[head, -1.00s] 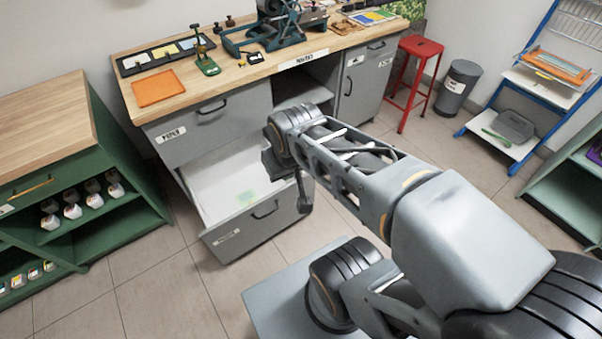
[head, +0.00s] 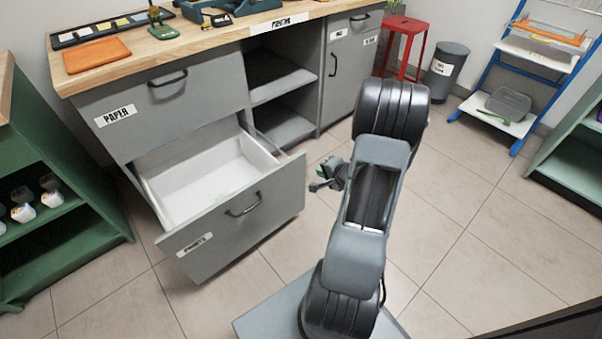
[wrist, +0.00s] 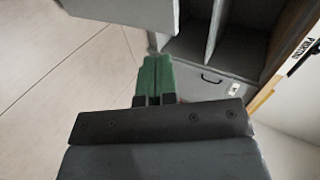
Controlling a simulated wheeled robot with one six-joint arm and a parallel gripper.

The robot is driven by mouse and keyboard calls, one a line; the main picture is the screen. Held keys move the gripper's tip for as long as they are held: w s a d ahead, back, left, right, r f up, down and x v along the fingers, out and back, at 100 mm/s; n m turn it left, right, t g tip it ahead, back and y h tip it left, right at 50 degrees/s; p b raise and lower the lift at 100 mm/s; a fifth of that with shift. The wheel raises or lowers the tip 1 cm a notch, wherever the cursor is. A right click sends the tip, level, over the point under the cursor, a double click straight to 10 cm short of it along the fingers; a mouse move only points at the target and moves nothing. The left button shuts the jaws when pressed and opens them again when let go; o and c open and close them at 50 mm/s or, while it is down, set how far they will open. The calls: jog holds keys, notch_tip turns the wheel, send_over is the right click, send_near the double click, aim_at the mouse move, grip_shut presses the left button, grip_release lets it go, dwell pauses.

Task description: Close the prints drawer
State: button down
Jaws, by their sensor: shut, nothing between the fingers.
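The prints drawer (head: 236,226) is the lower grey drawer under the paper drawer (head: 160,105). It is pulled well out, with a white inside and a dark bar handle (head: 243,205) on its front. A pale green patch lies inside it. My gripper (head: 318,186) is to the right of the drawer front in the head view, apart from the handle and partly hidden by my arm. In the wrist view my gripper (wrist: 154,62) shows its green fingers together, with nothing between them. A grey panel edge (wrist: 130,12) shows above them; I cannot tell for certain which part it is.
The workbench (head: 220,40) has open shelves (head: 280,85) right of the drawers. A green shelf unit (head: 60,235) stands close on the left. A red stool (head: 405,45), a bin (head: 447,70) and a blue rack (head: 500,85) stand at the back right. The tiled floor on the right is clear.

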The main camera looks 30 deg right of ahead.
jog(key=f, duration=0.1)
jog(key=b, duration=0.6)
send_near(294, 161)
notch_tip(294, 161, down, 4)
jog(key=w, duration=0.2)
jog(key=shift+w+a, duration=0.15)
jog(key=shift+w, duration=1.1)
jog(key=shift+w+r+b, duration=0.1)
jog(key=shift+w+b, duration=0.35)
jog(key=shift+w, duration=0.35)
